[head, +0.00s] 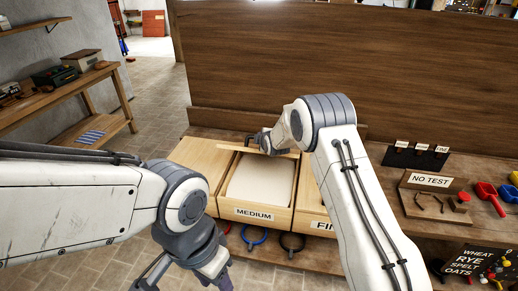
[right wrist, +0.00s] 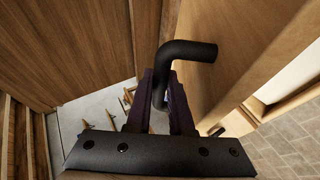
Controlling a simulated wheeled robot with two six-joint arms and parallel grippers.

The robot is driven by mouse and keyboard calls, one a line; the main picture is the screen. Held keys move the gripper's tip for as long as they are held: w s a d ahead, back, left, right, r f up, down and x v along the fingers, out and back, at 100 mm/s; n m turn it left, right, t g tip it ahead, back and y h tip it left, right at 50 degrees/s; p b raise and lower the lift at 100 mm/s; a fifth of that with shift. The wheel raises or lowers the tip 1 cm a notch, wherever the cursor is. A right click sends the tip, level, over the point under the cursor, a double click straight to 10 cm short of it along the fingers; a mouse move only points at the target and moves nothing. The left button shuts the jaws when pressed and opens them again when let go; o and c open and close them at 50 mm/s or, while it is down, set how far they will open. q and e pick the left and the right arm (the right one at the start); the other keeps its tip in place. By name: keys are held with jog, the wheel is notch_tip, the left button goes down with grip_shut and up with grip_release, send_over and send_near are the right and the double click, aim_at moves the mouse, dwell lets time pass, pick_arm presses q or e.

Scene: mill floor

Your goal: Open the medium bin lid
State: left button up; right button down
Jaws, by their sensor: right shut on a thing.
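The medium bin (head: 243,213), a wooden box labelled MEDIUM, sits in the middle of the row in the head view. Its top is uncovered and pale flour-like content (head: 262,180) shows inside. Its wooden lid (head: 228,146) stands raised at the back edge, seen nearly edge-on. My right gripper (head: 265,143) is at the lid, partly hidden by my arm. In the right wrist view its fingers (right wrist: 168,103) are shut on the black bent lid handle (right wrist: 190,50), fixed to the wooden lid (right wrist: 232,50). My left gripper (head: 185,282) hangs low in front of the bins, its fingers apart and empty.
A closed bin (head: 205,158) is to the left and the fine bin (head: 312,212) to the right, partly behind my right arm. A tall wooden panel (head: 260,60) stands behind. Colored scoops (head: 254,238) hang below.

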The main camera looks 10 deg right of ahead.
jog(key=shift+w+r, duration=0.2)
jog(key=shift+r, duration=0.1)
jog(key=c, duration=0.8)
grip_release()
jog(key=b+v, duration=0.3)
jog(key=v, duration=0.7)
jog(key=shift+s, duration=0.25)
